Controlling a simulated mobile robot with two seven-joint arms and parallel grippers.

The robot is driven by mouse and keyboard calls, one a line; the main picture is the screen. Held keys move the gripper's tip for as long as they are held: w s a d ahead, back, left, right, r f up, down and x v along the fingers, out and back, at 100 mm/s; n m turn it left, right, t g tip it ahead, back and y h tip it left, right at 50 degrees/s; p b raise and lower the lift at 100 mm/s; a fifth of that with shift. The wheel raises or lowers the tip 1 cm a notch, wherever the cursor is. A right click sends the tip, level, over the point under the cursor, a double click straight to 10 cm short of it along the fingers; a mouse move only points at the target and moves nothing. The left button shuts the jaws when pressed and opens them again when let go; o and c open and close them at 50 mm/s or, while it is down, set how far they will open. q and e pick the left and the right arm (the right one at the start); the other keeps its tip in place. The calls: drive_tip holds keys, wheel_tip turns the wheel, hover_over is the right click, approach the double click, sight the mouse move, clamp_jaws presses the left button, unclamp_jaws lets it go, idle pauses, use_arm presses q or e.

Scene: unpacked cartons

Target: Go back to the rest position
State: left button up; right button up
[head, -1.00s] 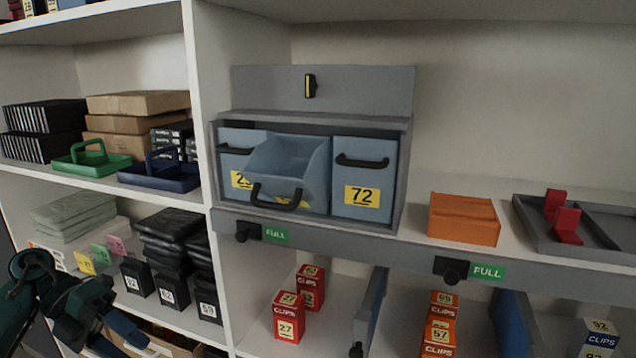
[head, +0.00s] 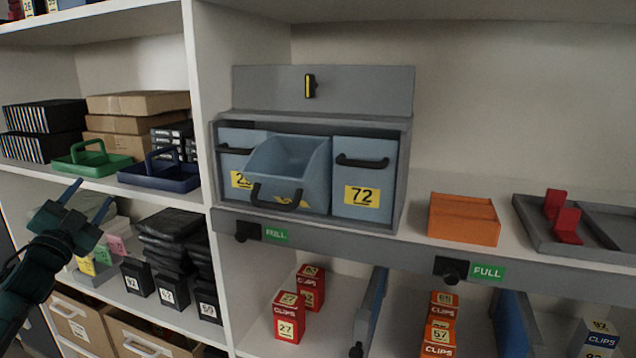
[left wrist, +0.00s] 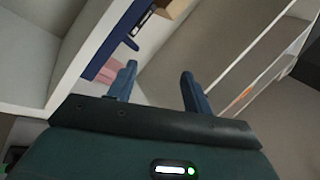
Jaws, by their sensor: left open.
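My left gripper (head: 88,213) is in the lower left of the head view, in front of the left shelf bay. Its two fingers are spread and nothing is between them. In the left wrist view, the open fingers (left wrist: 158,88) point toward the shelf and a grey-brown surface. My right gripper is in neither view.
A grey cabinet (head: 340,90) holds blue drawers; the middle drawer (head: 290,165) is pulled out and tilted. Blue (head: 160,178) and green (head: 92,165) caddies sit on the left shelf. Black boxes (head: 172,290) stand right of my left gripper. Cardboard boxes (head: 85,320) are below.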

use_arm(q)
drive_tip(key=a+f+n+g+y, duration=0.5)
drive_tip(key=a+f+n+y, duration=0.1)
drive_tip(key=f+n, duration=0.1)
drive_tip(key=s+d+f+m+g+h, duration=0.1)
drive_tip(key=s+d+f+h, duration=0.3)
drive_tip(key=d+f, duration=0.65)
drive_tip(key=s+d+f+m+g+h, duration=0.1)
drive_tip(key=s+d+f+g+h, duration=0.1)
drive_tip(key=s+d+f, duration=0.65)
drive_tip(key=s+d+f+n+g+h+p, duration=0.1)
drive_tip(key=s+d+f, duration=0.3)
drive_tip(key=s+d, duration=0.5)
drive_tip(key=s+d+f+n+g+h+p, duration=0.1)
drive_tip(key=s+d+f+g+h+p, duration=0.1)
drive_tip(key=s+d+f, duration=0.3)
drive_tip(key=s+d+p, duration=0.1)
drive_tip(key=s+d, duration=0.3)
drive_tip(key=s, duration=0.4)
drive_tip(key=shift+s+d+n+g+p, duration=0.15)
drive_tip(key=shift+s+n+g+p, duration=0.15)
drive_tip(key=shift+s+g, duration=0.1)
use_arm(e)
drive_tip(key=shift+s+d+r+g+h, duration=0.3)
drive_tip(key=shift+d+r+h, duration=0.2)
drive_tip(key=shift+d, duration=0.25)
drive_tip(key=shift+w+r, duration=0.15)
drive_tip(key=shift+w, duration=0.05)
